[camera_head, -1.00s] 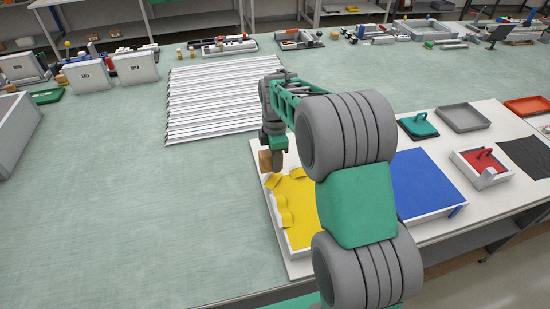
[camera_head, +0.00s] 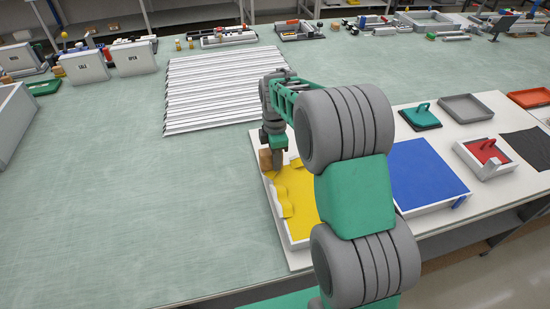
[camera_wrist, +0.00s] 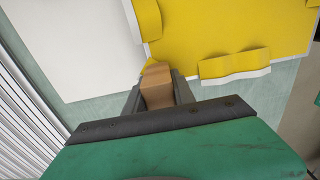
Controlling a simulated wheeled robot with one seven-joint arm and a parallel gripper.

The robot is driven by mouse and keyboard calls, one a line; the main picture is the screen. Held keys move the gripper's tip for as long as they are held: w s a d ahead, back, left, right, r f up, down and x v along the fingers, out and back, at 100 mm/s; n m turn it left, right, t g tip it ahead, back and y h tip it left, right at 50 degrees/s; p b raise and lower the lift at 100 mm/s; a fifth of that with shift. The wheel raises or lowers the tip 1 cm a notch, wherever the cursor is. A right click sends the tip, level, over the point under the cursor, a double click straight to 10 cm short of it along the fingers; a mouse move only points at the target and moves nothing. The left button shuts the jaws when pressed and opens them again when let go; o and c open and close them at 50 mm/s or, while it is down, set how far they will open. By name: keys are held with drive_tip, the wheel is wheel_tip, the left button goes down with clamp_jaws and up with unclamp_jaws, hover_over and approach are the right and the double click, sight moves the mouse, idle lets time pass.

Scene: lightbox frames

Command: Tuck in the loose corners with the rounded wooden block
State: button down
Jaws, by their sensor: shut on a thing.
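My gripper (camera_head: 272,160) is shut on the rounded wooden block (camera_head: 265,159), a small tan piece that also shows between the fingers in the wrist view (camera_wrist: 157,85). A shallow white frame (camera_head: 277,222) holds a yellow sheet (camera_head: 299,222). Several yellow flaps curl up along its left edge, one of them at mid-left (camera_head: 285,201). In the wrist view the block's tip is at a corner of the yellow sheet (camera_wrist: 205,35), and a curled flap (camera_wrist: 234,65) lies to the right. I cannot tell whether the block touches the sheet. My arm hides the frame's right part.
A blue-topped frame (camera_head: 428,177) stands right of my arm on the white board. White slats (camera_head: 222,88) lie behind.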

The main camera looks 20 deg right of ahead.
drive_tip(key=shift+f+b, duration=0.4)
drive_tip(key=shift+f, duration=0.2)
idle(0.8)
drive_tip(key=shift+r+p, duration=2.3)
drive_tip(key=shift+r, duration=1.3)
